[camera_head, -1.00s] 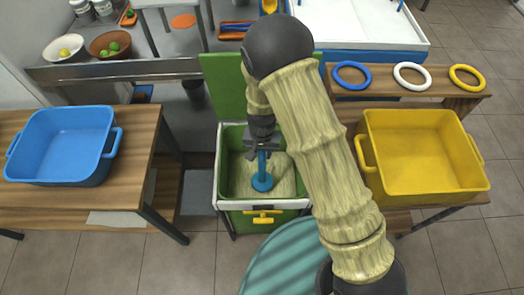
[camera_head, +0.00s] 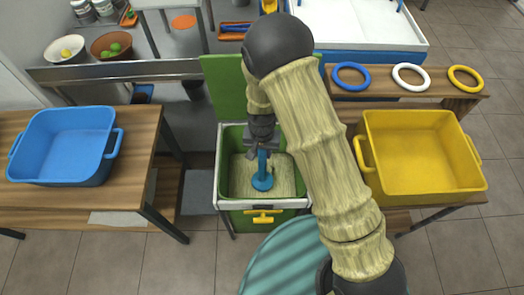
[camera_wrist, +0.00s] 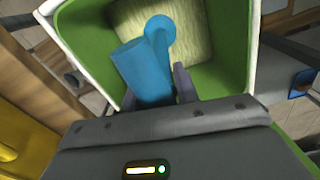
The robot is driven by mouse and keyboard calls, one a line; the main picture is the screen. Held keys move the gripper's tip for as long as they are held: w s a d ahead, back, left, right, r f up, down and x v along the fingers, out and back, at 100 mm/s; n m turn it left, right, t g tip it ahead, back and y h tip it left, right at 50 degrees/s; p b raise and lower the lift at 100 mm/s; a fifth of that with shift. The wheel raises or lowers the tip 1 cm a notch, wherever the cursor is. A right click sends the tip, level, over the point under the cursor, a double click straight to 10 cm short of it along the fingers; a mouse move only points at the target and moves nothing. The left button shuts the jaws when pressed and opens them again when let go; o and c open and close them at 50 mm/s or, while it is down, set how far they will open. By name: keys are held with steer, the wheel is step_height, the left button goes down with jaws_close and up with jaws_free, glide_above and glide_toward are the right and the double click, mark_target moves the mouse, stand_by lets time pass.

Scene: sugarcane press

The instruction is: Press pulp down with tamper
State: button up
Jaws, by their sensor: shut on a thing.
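The blue tamper (camera_head: 262,181) stands upright inside the green bin (camera_head: 227,190), its round foot on or just above the pale pulp (camera_head: 285,172). My gripper (camera_head: 264,148) is shut on the tamper's handle above the bin. In the wrist view the tamper (camera_wrist: 145,70) runs from between the fingers (camera_wrist: 160,90) down to the pulp (camera_wrist: 195,30). The foot's underside is hidden, so contact with the pulp cannot be told for certain.
A blue tub (camera_head: 60,150) stands on the left table and a yellow tub (camera_head: 420,155) on the right. A green lid (camera_head: 222,92) stands open behind the bin. Blue, white and yellow rings (camera_head: 411,75) lie on a shelf.

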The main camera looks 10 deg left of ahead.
step_height(320, 180, up, 20)
steer(key=p, duration=1.6)
steer(key=shift+s, duration=0.1)
stand_by(0.7)
